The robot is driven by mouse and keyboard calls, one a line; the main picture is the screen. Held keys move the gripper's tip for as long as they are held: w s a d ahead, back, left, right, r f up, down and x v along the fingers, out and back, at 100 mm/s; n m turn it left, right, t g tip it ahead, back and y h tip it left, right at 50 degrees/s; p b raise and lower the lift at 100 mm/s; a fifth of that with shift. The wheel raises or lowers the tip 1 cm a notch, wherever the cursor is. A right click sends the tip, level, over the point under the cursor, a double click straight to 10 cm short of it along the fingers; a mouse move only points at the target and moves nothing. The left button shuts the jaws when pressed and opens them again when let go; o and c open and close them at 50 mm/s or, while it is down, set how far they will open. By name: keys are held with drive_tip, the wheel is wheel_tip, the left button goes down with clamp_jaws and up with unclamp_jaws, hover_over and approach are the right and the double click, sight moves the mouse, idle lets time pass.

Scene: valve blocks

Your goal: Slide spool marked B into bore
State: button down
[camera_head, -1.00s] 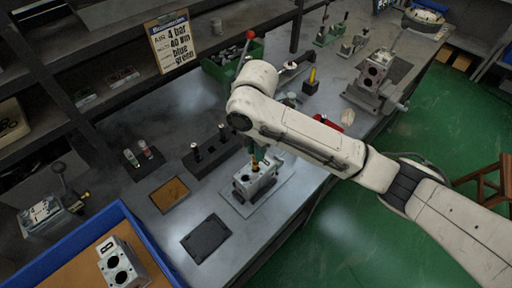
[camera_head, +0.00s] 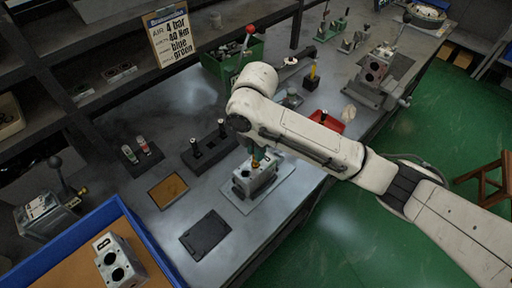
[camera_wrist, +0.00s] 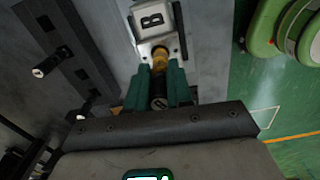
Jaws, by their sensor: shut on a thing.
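My gripper (camera_wrist: 158,92) is shut on a spool (camera_wrist: 160,62) with a brass-coloured front part and a dark rear end between the green fingers. The spool points at the pale metal valve block (camera_wrist: 153,22), which carries a plate with the letter B. Its brass front meets the block's near face at the bore; how deep it sits is hidden. No letter on the spool is readable. In the head view my gripper (camera_head: 256,154) is over the valve block (camera_head: 254,178), which stands on a grey plate (camera_head: 278,189).
A dark rack (camera_head: 208,148) with upright black-ended spools stands left of the block. A brown tray (camera_head: 168,191) and a black pad (camera_head: 205,236) lie nearer. A blue-rimmed bin (camera_head: 136,228) holds another two-bore block (camera_head: 120,262). A red tray (camera_head: 327,122) lies behind my arm.

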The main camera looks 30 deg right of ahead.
drive_tip(key=shift+f+b, duration=1.35)
drive_tip(key=shift+f, duration=0.75)
drive_tip(key=c, duration=0.9)
unclamp_jaws()
wheel_tip(320, 180, up, 11)
drive_tip(key=shift+f+p, duration=0.1)
drive_tip(key=shift+p, duration=0.45)
